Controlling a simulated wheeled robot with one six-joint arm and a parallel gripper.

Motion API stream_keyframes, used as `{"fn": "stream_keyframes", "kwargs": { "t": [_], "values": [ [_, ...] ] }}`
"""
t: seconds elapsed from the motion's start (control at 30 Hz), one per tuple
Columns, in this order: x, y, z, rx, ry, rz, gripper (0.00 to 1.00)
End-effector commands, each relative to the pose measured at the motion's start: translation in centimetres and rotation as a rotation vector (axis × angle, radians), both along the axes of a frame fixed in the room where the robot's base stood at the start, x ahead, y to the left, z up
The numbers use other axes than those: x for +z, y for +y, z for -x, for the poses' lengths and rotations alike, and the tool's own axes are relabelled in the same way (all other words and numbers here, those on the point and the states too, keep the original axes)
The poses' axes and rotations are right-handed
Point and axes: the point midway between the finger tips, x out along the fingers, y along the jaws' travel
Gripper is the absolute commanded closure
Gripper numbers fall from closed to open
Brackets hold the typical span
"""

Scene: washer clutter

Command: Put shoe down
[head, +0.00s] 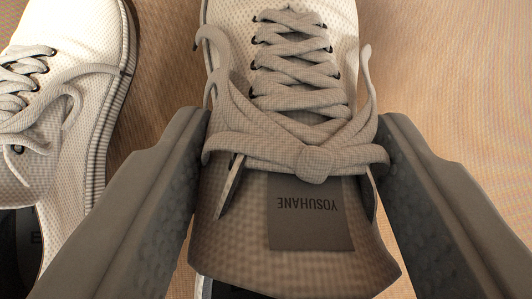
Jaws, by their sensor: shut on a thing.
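A white mesh shoe (305,25) with grey laces fills the middle of the head view, its toe end toward the top. Its grey tongue with a dark label reading "YOSUHANE" faces me. My gripper (290,135) is shut on this shoe, with one dark finger on each side near the lace bow. The shoe's heel and sole are hidden or out of the picture, so I cannot tell whether it touches the surface below. A second, matching shoe (93,45) is at the left, partly cut off by the picture's edge and partly behind my left finger.
A plain tan surface (450,70) lies beneath. It is bare to the right of the held shoe and shows as a narrow strip between the two shoes.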

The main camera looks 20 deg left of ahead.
Motion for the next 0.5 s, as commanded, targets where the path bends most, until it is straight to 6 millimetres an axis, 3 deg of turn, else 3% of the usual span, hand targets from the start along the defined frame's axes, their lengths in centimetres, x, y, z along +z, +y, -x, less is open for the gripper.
{"fn": "stream_keyframes", "kwargs": {
  "t": [0.17, 0.5],
  "values": [
    [-0.9, 0.0, 0.0, -0.001, 0.001, 0.001, 0.78],
    [-4.4, 0.0, 0.0, -0.002, 0.000, -0.001, 0.78]
  ]
}}
